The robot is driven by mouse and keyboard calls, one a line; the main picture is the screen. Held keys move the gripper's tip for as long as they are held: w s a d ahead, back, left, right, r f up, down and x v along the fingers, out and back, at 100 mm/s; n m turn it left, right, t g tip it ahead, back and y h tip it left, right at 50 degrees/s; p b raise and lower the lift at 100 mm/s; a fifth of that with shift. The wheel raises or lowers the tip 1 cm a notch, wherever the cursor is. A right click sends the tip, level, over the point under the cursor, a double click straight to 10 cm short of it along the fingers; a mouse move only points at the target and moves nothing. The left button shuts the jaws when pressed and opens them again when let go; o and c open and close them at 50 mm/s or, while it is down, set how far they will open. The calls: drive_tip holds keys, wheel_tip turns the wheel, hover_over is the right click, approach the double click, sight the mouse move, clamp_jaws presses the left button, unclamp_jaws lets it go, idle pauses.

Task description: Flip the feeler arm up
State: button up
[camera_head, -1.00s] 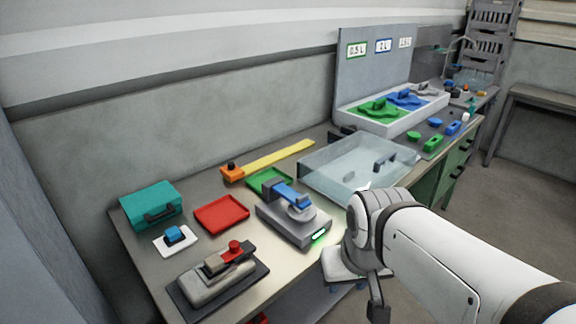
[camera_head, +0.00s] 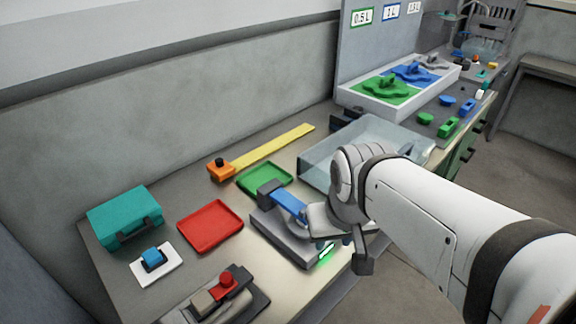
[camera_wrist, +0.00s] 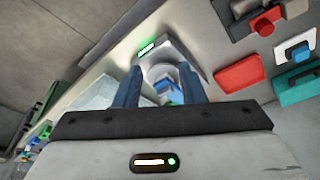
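The reel labeller (camera_head: 280,240) is a grey machine near the bench's front edge, with a lit green display. Its feeler arm appears to be the blue arm (camera_head: 289,204), which runs from a dark block down towards my gripper, its near end hidden. My gripper (camera_head: 333,243) is over the labeller's front right part. In the wrist view, the two blue fingers of my gripper (camera_wrist: 160,72) are apart with nothing held between them. The labeller (camera_wrist: 172,52) shows beyond and between them, with a bit of the blue arm (camera_wrist: 163,86). I cannot tell whether any finger touches it.
A green tray (camera_head: 264,179) lies behind the labeller and a red tray (camera_head: 210,226) to its left. A clear bin (camera_head: 335,160) stands behind my arm. A teal case (camera_head: 124,215), a blue button on a white plate (camera_head: 169,276) and a red-knobbed device (camera_head: 226,292) are at left.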

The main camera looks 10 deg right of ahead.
drive_tip(key=w+m+g, duration=0.2)
drive_tip(key=w+m, duration=0.3)
drive_tip(key=w, duration=0.6)
drive_tip(key=m+g, duration=0.1)
drive_tip(key=m, duration=0.5)
approach(293, 205)
drive_tip(key=s+d, duration=0.1)
drive_tip(key=s+d+r, duration=0.1)
drive_tip(key=s+d, duration=0.1)
drive_tip(key=s, duration=0.1)
drive_tip(key=shift+r, duration=0.35)
drive_tip(key=shift+w+f, duration=0.2)
drive_tip(key=shift+f+p, duration=0.3)
drive_tip(key=shift+f, duration=0.05)
wheel_tip(293, 205, down, 7)
drive_tip(key=shift+p, duration=0.35)
clamp_jaws()
